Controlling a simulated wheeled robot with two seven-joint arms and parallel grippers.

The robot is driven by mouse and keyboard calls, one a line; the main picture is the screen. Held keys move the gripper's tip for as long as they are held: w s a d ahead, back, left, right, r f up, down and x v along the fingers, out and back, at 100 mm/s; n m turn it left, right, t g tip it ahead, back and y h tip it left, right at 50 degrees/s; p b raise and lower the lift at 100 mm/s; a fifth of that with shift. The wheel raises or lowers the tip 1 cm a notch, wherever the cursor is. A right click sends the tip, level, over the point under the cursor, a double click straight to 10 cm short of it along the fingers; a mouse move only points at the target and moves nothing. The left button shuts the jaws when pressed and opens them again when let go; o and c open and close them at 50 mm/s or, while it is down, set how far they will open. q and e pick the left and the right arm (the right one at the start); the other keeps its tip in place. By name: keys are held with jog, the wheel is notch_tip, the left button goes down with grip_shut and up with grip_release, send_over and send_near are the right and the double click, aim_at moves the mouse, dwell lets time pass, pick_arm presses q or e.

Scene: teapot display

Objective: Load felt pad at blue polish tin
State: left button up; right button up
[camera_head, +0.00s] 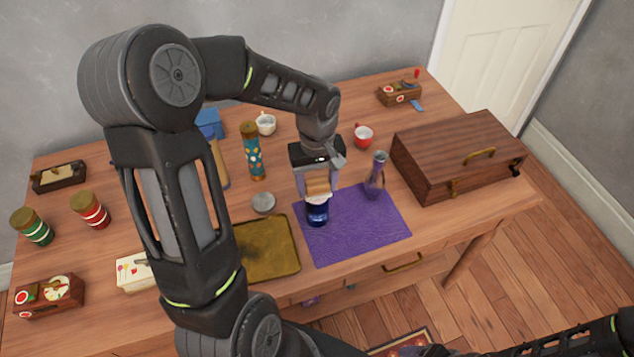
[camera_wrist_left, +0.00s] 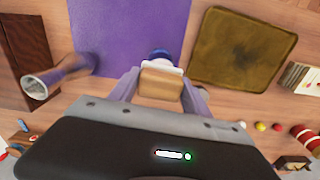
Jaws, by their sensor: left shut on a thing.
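My left gripper (camera_head: 317,192) is shut on the felt pad (camera_head: 318,186), a tan block with a white underside. It holds the pad right over the blue polish tin (camera_head: 317,215), a small dark blue round tin on the purple cloth (camera_head: 355,238). In the left wrist view the pad (camera_wrist_left: 161,84) sits between the fingers, with the white face toward the tin (camera_wrist_left: 160,54), which is partly hidden. I cannot tell whether the pad touches the tin's contents. My right gripper is not in view.
A purple vase-like piece (camera_head: 376,175) stands on the cloth, right of my gripper. A brownish tray (camera_head: 268,250) and grey disc (camera_head: 263,202) lie left. A wooden case (camera_head: 455,155) stands right; a patterned cylinder (camera_head: 253,152) and red cup (camera_head: 363,135) stand behind.

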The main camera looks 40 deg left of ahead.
aim_at(317, 181)
pick_arm(q)
jog(key=shift+s+f+b, duration=0.1)
jog(key=shift+f+b, duration=0.45)
jog(key=shift+b, duration=0.05)
dwell(1.7)
jog(key=shift+r+p, duration=2.4)
jog(key=shift+r, duration=1.2)
